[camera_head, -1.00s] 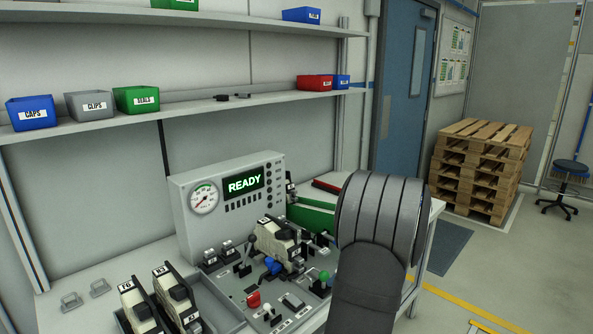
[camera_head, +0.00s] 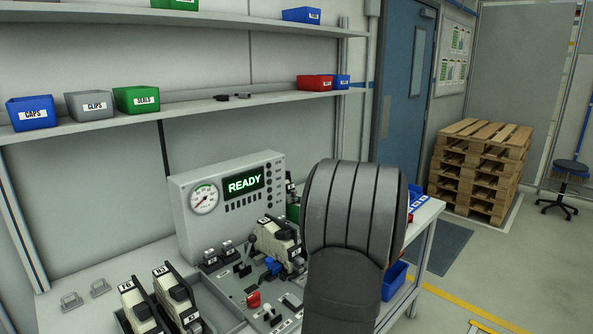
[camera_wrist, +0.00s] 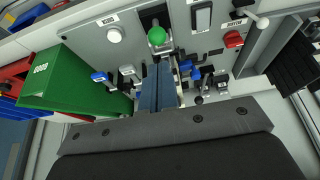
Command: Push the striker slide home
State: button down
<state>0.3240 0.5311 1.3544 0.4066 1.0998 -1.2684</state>
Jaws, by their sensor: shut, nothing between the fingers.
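A slide with a round green knob (camera_wrist: 157,36) sits on the grey panel (camera_wrist: 185,45) in the wrist view. I take it to be the striker slide; its label cannot be read. My gripper (camera_wrist: 160,66) is shut and empty, its two blue-grey fingers side by side. The fingertips are just below the knob in the picture, close to the slide; I cannot tell whether they touch. In the head view my arm hides the gripper and green knob. A beige unit (camera_head: 273,240) sits in the station there, beside a READY display (camera_head: 243,183).
A green bin (camera_wrist: 75,75) stands left of the fingers in the wrist view. Beige units (camera_head: 174,290) stand in a tray at the front left.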

jog(key=s+d+f+m+t+y, duration=0.2)
jog(key=s+d+f+m+y, duration=0.15)
jog(key=d+f+m, duration=0.35)
jog(key=s+d+f+m+t+y, duration=0.25)
jog(key=d+m+y, duration=0.25)
jog(key=m, duration=0.4)
jog(key=shift+r+x, duration=0.25)
jog(key=shift+x, duration=2.1)
jog(key=shift+r+x, duration=0.2)
jog(key=shift+x, duration=2.15)
jog(key=shift+r+x, duration=0.25)
jog(key=shift+x, duration=2.05)
jog(key=shift+w+a, duration=0.25)
jog(key=w+a, duration=0.4)
jog(key=shift+a, duration=0.1)
